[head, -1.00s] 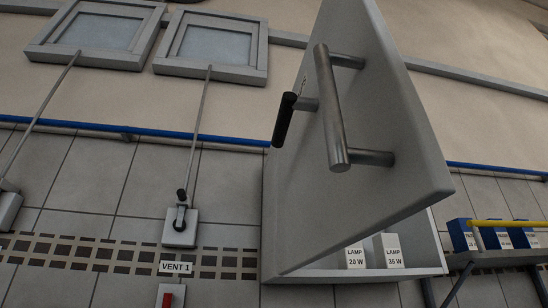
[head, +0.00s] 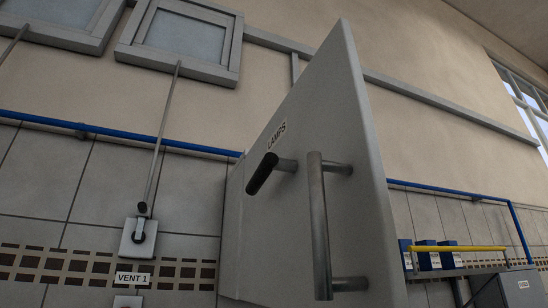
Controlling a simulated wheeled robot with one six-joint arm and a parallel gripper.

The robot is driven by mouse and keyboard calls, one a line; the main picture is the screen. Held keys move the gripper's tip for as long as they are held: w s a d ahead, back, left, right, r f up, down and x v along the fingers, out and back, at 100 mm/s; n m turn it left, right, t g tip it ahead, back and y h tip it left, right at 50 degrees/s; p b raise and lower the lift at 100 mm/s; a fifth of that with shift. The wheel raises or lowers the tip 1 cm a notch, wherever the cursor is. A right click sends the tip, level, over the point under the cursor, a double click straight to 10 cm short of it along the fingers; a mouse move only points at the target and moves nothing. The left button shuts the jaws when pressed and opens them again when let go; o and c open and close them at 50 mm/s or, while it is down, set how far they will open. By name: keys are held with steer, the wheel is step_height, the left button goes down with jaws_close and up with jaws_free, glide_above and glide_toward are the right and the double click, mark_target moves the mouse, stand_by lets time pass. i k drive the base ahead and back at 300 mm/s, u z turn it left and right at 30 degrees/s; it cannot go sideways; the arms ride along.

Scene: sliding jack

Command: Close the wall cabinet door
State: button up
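The wall cabinet door (head: 345,130) stands open, swung out from the wall toward me, and fills the middle of the head view. Its outer face carries a label reading LAMPS (head: 277,137), a steel bar handle (head: 319,225) and a lever with a black grip (head: 262,173). A strip of the cabinet's side (head: 232,220) shows at the door's left edge. The cabinet's inside is hidden behind the door. My gripper is not in view.
A blue pipe (head: 120,138) runs along the tiled wall. Left of the cabinet is the VENT 1 crank box (head: 138,238) with a rod up to a window (head: 181,45). At right, a shelf with blue boxes (head: 427,254) has a yellow rail (head: 460,249) above a grey box (head: 519,285).

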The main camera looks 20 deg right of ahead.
mark_target(323, 234)
steer(key=z, duration=2.25)
steer(key=k, duration=1.35)
steer(key=u, duration=2.15)
steer(key=i, duration=0.5)
steer(key=z, duration=0.05)
